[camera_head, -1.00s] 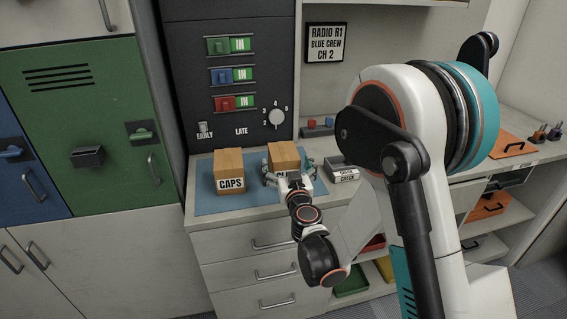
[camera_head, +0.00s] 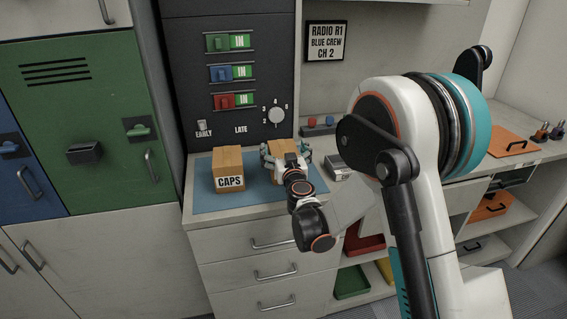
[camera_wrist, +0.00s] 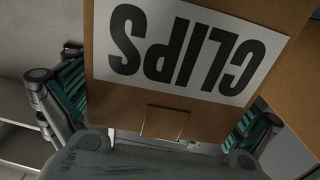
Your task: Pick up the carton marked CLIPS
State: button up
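The CLIPS carton (camera_head: 283,147) is a brown box on the right part of the blue mat (camera_head: 207,202). Its white label is hidden in the head view but fills the wrist view (camera_wrist: 185,50), upside down. My gripper (camera_head: 286,158) is at the carton's near side, a finger on each side of it. In the wrist view the teal-padded fingers (camera_wrist: 160,110) lie against the carton's left and right sides, so it looks shut on it. I cannot tell whether the carton's base is clear of the mat.
A similar carton marked CAPS (camera_head: 229,170) stands on the mat to the left, with a gap between. A small grey labelled tray (camera_head: 338,170) is close on the right. The dark switch panel (camera_head: 230,80) rises behind the counter.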

jog(key=c, duration=1.2)
jog(key=shift+r, duration=0.2)
notch_tip(320, 180, up, 20)
jog(key=p, duration=0.6)
jog(key=shift+f+p, duration=0.15)
jog(key=shift+p, duration=0.2)
jog(key=shift+d, duration=0.1)
